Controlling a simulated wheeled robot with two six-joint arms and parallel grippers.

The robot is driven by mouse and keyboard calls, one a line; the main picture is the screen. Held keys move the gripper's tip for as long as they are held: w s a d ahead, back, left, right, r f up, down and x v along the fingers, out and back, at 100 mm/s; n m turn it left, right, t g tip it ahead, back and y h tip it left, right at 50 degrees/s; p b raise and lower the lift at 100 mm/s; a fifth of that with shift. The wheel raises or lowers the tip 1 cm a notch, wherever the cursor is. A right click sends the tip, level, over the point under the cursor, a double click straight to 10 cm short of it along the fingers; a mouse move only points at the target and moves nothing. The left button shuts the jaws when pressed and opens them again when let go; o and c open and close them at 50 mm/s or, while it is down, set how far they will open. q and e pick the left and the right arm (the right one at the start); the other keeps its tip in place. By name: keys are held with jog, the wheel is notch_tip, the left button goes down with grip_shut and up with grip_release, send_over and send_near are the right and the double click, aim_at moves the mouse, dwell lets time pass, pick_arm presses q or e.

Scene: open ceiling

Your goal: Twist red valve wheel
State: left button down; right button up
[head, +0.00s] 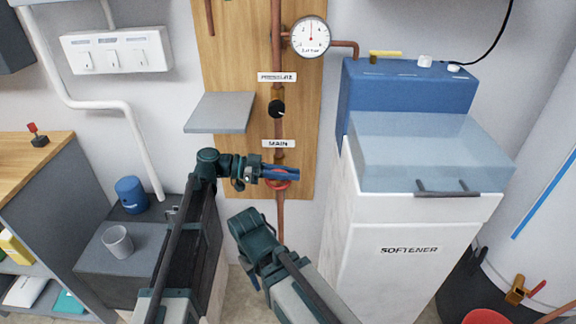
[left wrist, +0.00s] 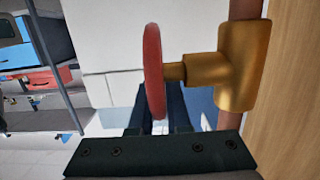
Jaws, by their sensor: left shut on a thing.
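The red valve wheel (head: 283,185) sits on the copper pipe under the MAIN label, partly hidden behind my left gripper (head: 281,173). In the left wrist view the red wheel (left wrist: 153,70) is seen edge-on, on a short stem from a brass valve body (left wrist: 240,68). My left gripper (left wrist: 158,110) is shut on the wheel, with its dark blue fingers reaching to the wheel's lower part in that view.
A grey shelf (head: 220,112) juts out left of the pipe, above my left arm. A black knob (head: 277,109) and a pressure gauge (head: 310,37) are higher up. The white softener cabinet (head: 408,250) stands close on the right. A cup (head: 117,241) is at lower left.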

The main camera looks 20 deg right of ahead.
pick_arm(q)
jog(key=y+p, duration=0.2)
jog(key=p, duration=0.1)
jog(key=shift+s+d+t+y+p, duration=0.1)
jog(key=shift+d+t+y+p, duration=0.1)
jog(key=shift+t+y+p, duration=0.1)
jog(key=shift+d+f+y+p, duration=0.1)
jog(key=shift+f+y+p, duration=0.3)
jog(key=shift+p, duration=0.15)
jog(key=shift+f, duration=0.2)
jog(key=c, duration=0.9)
grip_release()
